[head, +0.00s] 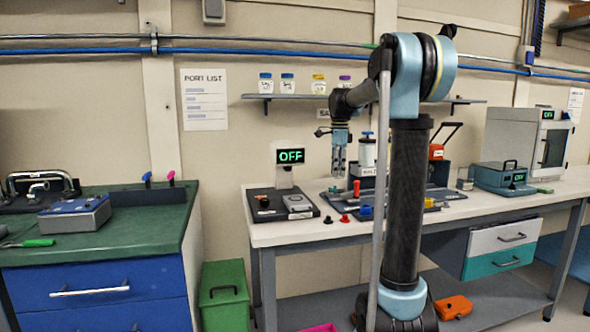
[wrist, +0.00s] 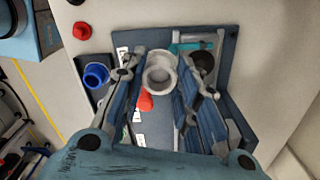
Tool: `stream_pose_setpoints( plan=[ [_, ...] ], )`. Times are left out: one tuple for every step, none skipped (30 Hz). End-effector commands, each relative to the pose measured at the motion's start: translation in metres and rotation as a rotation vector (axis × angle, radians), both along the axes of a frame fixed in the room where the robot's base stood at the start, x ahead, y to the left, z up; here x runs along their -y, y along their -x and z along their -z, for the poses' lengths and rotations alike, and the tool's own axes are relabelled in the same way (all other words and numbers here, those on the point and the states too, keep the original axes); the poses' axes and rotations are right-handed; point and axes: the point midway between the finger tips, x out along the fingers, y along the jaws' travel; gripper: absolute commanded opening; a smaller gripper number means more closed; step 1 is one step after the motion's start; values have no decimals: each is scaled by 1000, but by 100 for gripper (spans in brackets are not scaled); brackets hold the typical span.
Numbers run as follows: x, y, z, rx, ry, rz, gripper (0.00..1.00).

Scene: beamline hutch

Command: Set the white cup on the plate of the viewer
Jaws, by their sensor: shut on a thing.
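The white cup (wrist: 160,72) is between my gripper's fingertips in the wrist view, with its round open mouth facing the camera. My gripper (wrist: 159,80) is shut on it, one finger on each side. In the head view my gripper (head: 339,172) points down over the middle of the bench, and the cup is too small to make out there. A device with a lit "OFF" display (head: 290,156) stands to the left on a dark base with a grey square piece (head: 297,202). I cannot tell for sure whether this is the viewer and its plate.
A blue-grey tray (wrist: 222,92) lies below my gripper. A blue cup (wrist: 96,75), a red piece (wrist: 145,100) and a red knob (wrist: 82,31) are near it. A white-bodied item with a blue top (head: 367,150) stands close right of my gripper. A shelf with jars (head: 317,84) hangs behind.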

Motion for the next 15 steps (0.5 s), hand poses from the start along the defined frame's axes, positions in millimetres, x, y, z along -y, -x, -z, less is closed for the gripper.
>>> stream_pose_setpoints(
  plan=[
    [-12, 3, -1, 0, 0, -25, 4],
    [-18, 5, -2, -1, 0, -41, 4],
    [-29, 8, -4, -1, 0, -67, 4],
    [-38, 10, -5, -1, 0, -88, 4],
    [-48, 14, -6, -1, 0, -113, 4],
    [-61, 18, -7, -2, 0, -145, 4],
    [-71, 22, -9, -2, 0, -169, 4],
    [-82, 26, -10, -2, 0, -195, 4],
    [-95, 32, -11, -3, 0, -227, 4],
    [-103, 36, -12, -3, 0, -250, 4],
    [-112, 40, -14, -3, 1, -274, 4],
    [-123, 45, -15, -3, 1, -301, 4],
    [-130, 48, -16, -4, 1, -320, 4],
    [-136, 52, -17, -4, 1, -337, 4],
    [-144, 56, -18, -4, 0, -359, 4]
  ],
)
